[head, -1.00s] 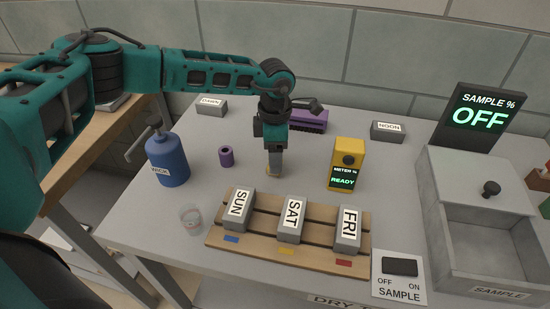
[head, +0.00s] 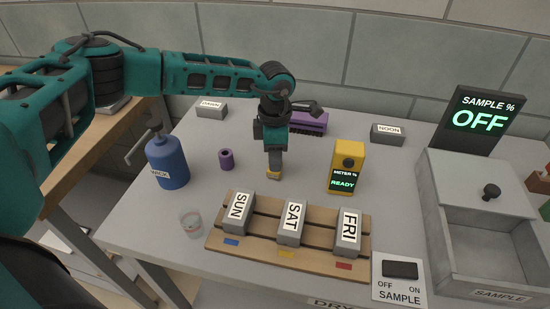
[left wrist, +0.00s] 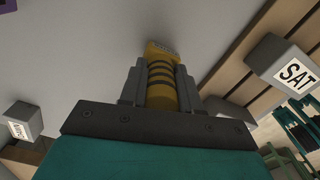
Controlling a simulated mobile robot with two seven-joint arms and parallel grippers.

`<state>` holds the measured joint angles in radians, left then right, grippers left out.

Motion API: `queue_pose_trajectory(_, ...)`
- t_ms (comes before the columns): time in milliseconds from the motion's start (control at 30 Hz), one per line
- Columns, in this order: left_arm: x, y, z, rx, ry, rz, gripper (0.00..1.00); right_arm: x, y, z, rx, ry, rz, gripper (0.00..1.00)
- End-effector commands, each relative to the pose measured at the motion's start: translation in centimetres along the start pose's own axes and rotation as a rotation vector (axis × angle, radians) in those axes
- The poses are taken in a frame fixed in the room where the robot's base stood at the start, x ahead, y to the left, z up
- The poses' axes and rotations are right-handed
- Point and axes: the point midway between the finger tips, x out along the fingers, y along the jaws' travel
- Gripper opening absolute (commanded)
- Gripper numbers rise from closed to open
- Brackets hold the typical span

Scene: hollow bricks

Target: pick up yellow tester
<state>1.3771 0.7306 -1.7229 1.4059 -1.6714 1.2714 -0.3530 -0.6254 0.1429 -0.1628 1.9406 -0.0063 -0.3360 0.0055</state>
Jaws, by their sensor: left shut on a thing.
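The yellow tester (left wrist: 161,82) is a yellow, rounded body with dark bands and a paler end. It sits between the fingers of my left gripper in the left wrist view. My left gripper (head: 274,168) is shut on it, pointing down over the grey table behind the wooden rack. In the head view only a small yellow bit of the tester (head: 273,177) shows below the fingers, at or close to the tabletop; I cannot tell if it touches. My right gripper is not in view.
A yellow meter box (head: 347,165) reading READY stands right of my gripper. In front, a wooden rack (head: 265,245) holds bricks SUN, SAT and FRI. A purple ring (head: 226,159), blue bottle (head: 167,162) and glass (head: 191,223) stand left. A purple brush (head: 308,122) lies behind.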

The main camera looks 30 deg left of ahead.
Motion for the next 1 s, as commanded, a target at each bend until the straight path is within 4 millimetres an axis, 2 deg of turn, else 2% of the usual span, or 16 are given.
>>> queue_pose_trajectory(167,-0.9,0.1,0.1,0.0,-0.003,0.002,0.01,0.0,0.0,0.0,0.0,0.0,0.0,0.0)
queue_pose_trajectory(333,-3.3,0.1,0.0,0.0,-0.003,0.004,0.01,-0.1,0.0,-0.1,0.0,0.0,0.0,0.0)
queue_pose_trajectory(800,-15.1,0.1,0.1,0.0,-0.004,0.004,0.01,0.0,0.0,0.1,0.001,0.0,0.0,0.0)
queue_pose_trajectory(1000,-18.4,0.0,0.1,0.0,-0.002,0.002,0.01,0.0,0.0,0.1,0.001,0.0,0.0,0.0)
